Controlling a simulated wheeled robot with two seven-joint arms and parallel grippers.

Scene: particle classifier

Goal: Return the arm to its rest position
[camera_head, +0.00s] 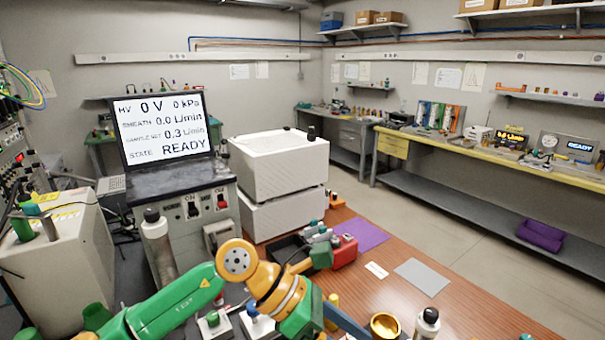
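My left arm (170,308), green with orange-yellow joints, comes in from the lower left. It rises to a rounded orange joint (237,259). It then bends down to the right through a yellow section (278,290) to a green part (302,322) at the bottom edge. The arm passes in front of the near left part of the brown wooden table (470,315). I can make out no fingertips of the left gripper, so what it holds is not shown. My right gripper is not in view.
A brass bowl (385,325) and a black-capped bottle (427,323) stand near the front. A monitor (162,130) reads READY. White stacked units (280,160) stand behind.

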